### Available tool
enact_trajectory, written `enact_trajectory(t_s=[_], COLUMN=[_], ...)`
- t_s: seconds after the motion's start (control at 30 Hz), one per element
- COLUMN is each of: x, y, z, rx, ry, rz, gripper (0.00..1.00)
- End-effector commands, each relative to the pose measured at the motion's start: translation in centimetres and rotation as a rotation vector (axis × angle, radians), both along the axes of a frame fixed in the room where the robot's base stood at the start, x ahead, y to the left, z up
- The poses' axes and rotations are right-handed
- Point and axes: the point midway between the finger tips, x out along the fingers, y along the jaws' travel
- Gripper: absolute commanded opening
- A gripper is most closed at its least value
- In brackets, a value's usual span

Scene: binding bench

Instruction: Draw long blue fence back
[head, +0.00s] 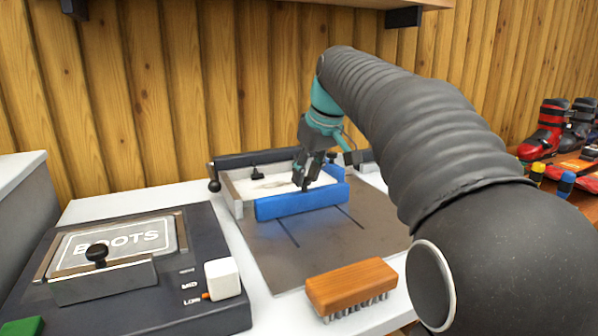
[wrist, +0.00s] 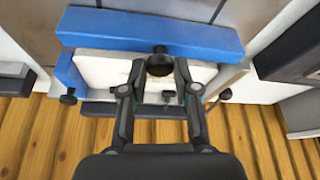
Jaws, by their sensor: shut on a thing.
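The long blue fence (head: 300,203) stands along the near side of a white stack (head: 275,184) on a grey-brown board (head: 330,247). In the wrist view the fence (wrist: 150,32) runs across the top, above the white stack (wrist: 105,66). My gripper (head: 304,186) is over the fence's inner side. In the wrist view my gripper (wrist: 160,74) is shut on a dark round knob (wrist: 160,62) beside the middle of the fence. The fingers partly hide how the knob joins the fence. A short blue piece (wrist: 70,70) stands at one end of the stack.
Dark slots (head: 350,216) mark the clear board in front of the fence. A wooden brush (head: 350,287) lies at the board's near edge. A dark press with a BOOTS plate (head: 118,243) stands left. A black bar (head: 255,158) and wooden wall (head: 190,90) close the back.

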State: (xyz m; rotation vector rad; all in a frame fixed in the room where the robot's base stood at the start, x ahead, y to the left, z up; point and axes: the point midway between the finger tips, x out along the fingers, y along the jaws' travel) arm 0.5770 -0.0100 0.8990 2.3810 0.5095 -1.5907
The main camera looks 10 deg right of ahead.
Motion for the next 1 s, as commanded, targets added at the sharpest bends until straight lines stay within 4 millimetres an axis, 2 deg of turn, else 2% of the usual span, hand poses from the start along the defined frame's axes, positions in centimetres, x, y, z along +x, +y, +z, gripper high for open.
enact_trajectory(t_s=[0.03, 0.2, 0.4, 0.6, 0.97, 1.0], x=[-1.3, -5.1, -8.3, -9.7, -10.0, -10.0], y=[-0.3, -1.0, -1.6, -1.9, -2.0, -2.0], z=[-0.3, -0.3, -0.2, -0.1, -0.1, -0.1], rx=[0.001, 0.001, 0.000, 0.000, 0.000, -0.001], ry=[-0.002, 0.000, 0.001, 0.001, 0.007, 0.007], rz=[-0.002, -0.003, -0.002, -0.001, -0.001, -0.001], gripper=[0.00, 0.00, 0.00, 0.00, 0.00, 0.40])
